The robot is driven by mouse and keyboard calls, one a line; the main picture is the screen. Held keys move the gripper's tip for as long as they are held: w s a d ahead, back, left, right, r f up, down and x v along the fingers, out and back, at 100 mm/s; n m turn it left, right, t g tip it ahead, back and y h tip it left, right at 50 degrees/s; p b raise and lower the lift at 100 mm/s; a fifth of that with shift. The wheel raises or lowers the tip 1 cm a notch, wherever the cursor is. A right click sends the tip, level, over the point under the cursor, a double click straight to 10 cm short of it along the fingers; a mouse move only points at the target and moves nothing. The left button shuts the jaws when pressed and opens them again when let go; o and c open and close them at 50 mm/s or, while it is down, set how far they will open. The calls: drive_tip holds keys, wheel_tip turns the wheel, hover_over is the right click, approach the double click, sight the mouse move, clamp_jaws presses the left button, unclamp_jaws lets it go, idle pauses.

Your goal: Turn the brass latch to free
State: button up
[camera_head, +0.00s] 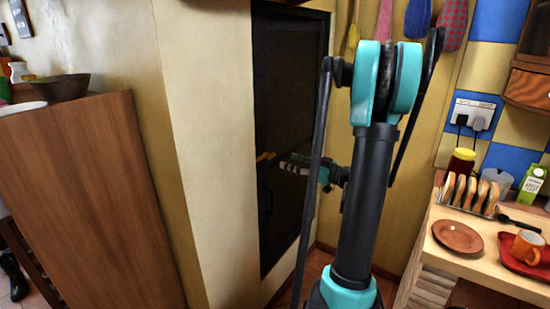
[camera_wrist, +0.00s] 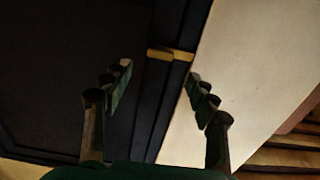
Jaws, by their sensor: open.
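The brass latch (camera_wrist: 159,55) shows in the wrist view as a short yellow bar near the edge of a dark door (camera_wrist: 60,70). A second brass piece (camera_wrist: 183,56) lies just right of it, across a thin dark gap. The bar lies roughly level. In the wrist view my gripper (camera_wrist: 158,82) is open, with one finger on each side of the latch in the picture. I see no contact; the exact distance is unclear.
A pale wall (camera_head: 218,130) adjoins the door's left side. On the right, a wooden counter (camera_head: 440,262) holds a toast rack (camera_head: 468,194), a brown plate (camera_head: 457,236) and an orange mug (camera_head: 527,246). A wooden cabinet (camera_head: 90,200) stands at the left.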

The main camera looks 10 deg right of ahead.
sight(273, 156)
drive_tip(key=x, duration=0.7)
drive_tip(key=shift+w+a+f, duration=0.1)
drive_tip(key=shift+w+a, duration=0.15)
drive_tip(key=c, duration=1.2)
